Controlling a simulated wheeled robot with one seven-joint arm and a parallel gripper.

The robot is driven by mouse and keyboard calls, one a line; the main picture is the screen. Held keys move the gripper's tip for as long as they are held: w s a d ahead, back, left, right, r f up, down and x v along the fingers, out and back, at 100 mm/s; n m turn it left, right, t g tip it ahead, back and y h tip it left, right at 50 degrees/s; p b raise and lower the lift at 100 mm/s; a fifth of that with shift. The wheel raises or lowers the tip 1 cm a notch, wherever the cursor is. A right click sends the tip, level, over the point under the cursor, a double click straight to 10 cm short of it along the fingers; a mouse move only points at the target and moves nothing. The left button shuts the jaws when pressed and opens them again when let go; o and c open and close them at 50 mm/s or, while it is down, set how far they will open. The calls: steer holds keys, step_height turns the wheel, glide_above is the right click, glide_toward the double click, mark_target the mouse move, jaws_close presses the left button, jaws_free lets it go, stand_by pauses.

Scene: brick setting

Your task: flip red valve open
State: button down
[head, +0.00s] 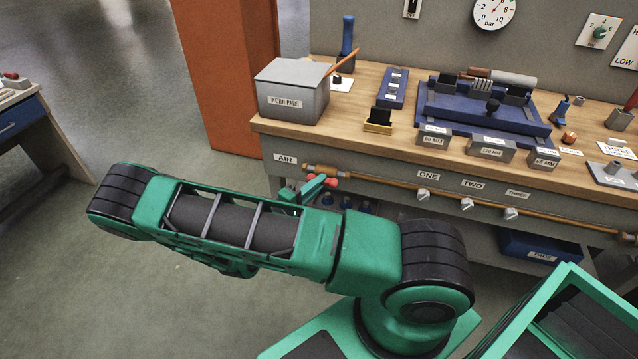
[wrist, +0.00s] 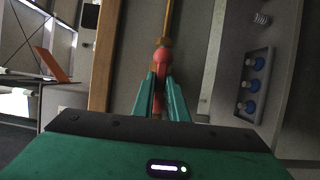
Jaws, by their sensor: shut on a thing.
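The red valve (wrist: 162,58) sits on the copper-coloured pipe along the bench front. In the wrist view its red handle is between the two green fingers of my gripper (wrist: 161,92), which is shut on it. In the head view the red valve (head: 331,182) shows at the left end of the pipe, near the AIR label, with my gripper (head: 318,186) at it. My arm hides part of the area below the valve. The handle's exact angle to the pipe is hard to tell.
The wooden workbench (head: 370,150) stands right behind the valve. The pipe (head: 400,183) runs right past several white valves under labels ONE, TWO and THREE. A blue bin (head: 540,248) is below right. Blue-knobbed items (wrist: 250,84) are right of my gripper. Open floor lies left.

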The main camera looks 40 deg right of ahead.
steer(key=shift+f, duration=0.15)
steer(key=c, duration=1.8)
jaws_free()
steer(key=shift+o, duration=0.2)
steer(key=v, duration=1)
steer(key=shift+a, duration=0.4)
